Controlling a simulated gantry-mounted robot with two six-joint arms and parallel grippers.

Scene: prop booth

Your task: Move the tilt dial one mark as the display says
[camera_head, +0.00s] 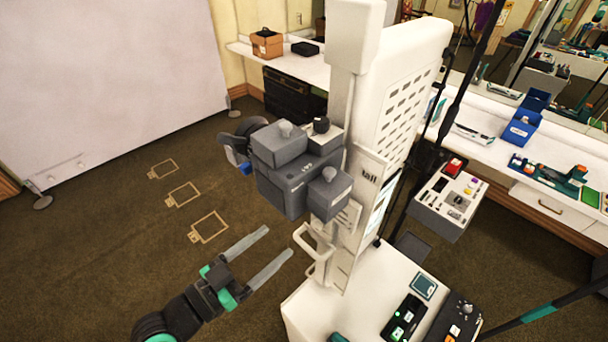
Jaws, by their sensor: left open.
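A dark grey camera-like unit (285,185) is mounted on the left side of a white column. I cannot tell which is the tilt dial, and no dial marks are readable. A pale plate (369,173) on the column bears a short dark word. A bluish display panel (381,208) beside it is steeply angled and unreadable. My left gripper (279,242) is open and empty, below and apart from the unit. My right gripper is not in view.
A white handle (310,250) juts from the column near my left fingertips. A white base (372,286) with control panels stands below. A grey control box (450,204) is to the right, before a cluttered counter. The carpet at left is clear, with taped outlines (208,227).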

